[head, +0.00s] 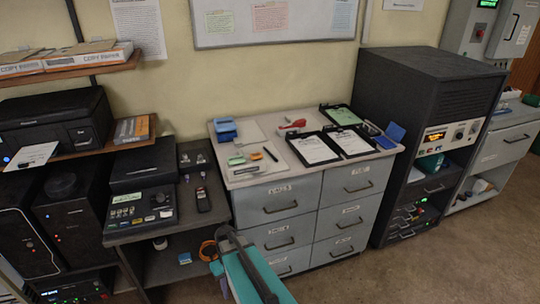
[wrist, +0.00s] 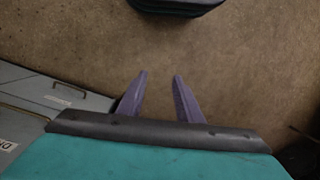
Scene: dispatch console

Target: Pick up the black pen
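The black pen (head: 270,154) lies on the light top of the grey drawer cabinet (head: 245,180), near its front edge and right of some small green and blue items. My gripper shows in the wrist view (wrist: 160,78) with two purple fingers apart and nothing between them. It hangs over bare floor, away from the pen. In the head view my teal and black arm is in front of the cabinet, and the fingertips cannot be made out. The pen is not in the wrist view.
A tall dark rack (head: 410,90) stands right of the cabinet, and a desk with a console (head: 140,208) stands left. Floor in front is free.

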